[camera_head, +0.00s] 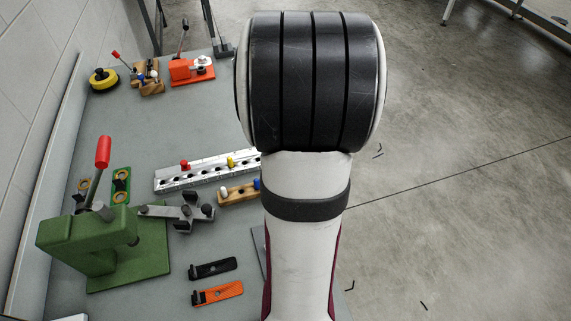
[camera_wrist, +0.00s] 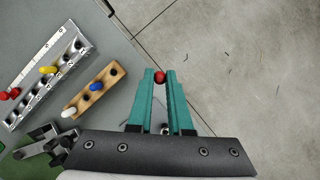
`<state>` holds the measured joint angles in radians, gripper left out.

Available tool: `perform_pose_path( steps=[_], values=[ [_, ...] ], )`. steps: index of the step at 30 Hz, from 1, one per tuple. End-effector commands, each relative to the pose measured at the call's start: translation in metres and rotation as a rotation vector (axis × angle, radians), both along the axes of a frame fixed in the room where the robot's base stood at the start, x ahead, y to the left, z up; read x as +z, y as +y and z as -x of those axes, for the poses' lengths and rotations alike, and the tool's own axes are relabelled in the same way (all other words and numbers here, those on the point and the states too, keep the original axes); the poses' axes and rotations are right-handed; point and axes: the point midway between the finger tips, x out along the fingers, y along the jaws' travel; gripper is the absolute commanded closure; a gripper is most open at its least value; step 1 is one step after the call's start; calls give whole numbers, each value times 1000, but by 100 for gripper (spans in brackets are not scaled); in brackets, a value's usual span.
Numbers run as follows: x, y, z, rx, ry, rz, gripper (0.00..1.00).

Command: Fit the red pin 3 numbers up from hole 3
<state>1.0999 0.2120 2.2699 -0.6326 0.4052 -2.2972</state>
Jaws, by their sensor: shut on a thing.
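My gripper (camera_wrist: 161,78) shows in the wrist view. Its teal fingers are shut on a red pin (camera_wrist: 160,76), whose round head shows between the tips. It is over the bench edge and floor, to the right of the silver numbered rail (camera_wrist: 60,53). In the head view my arm hides the gripper and the right end of the rail (camera_head: 165,183). A yellow pin (camera_wrist: 47,70) stands in the rail, and another red pin (camera_head: 185,165) stands nearer its left end. Several rail holes are empty.
A wooden block (camera_wrist: 82,104) beside the rail holds a white pin (camera_wrist: 69,112) and a blue pin (camera_wrist: 96,87), with empty holes. A green press (camera_head: 90,240), grey clamp (camera_head: 180,212), black bracket (camera_head: 213,268) and orange bracket (camera_head: 217,293) occupy the bench.

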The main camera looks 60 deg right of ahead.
Motion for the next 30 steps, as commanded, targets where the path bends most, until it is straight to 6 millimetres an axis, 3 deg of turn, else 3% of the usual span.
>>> perform_pose_path(
  steps=[5,8,11,21,26,30],
  values=[
    [9,-2,13,-35,1,-1,100],
    [9,-4,6,-143,2,-2,100],
    [7,-8,-9,-357,4,-2,100],
    [-4,-12,-84,-1423,3,-2,100],
    [-10,-7,-120,-1922,3,-3,100],
    [-14,4,-160,-2436,5,-5,100]
  ],
)
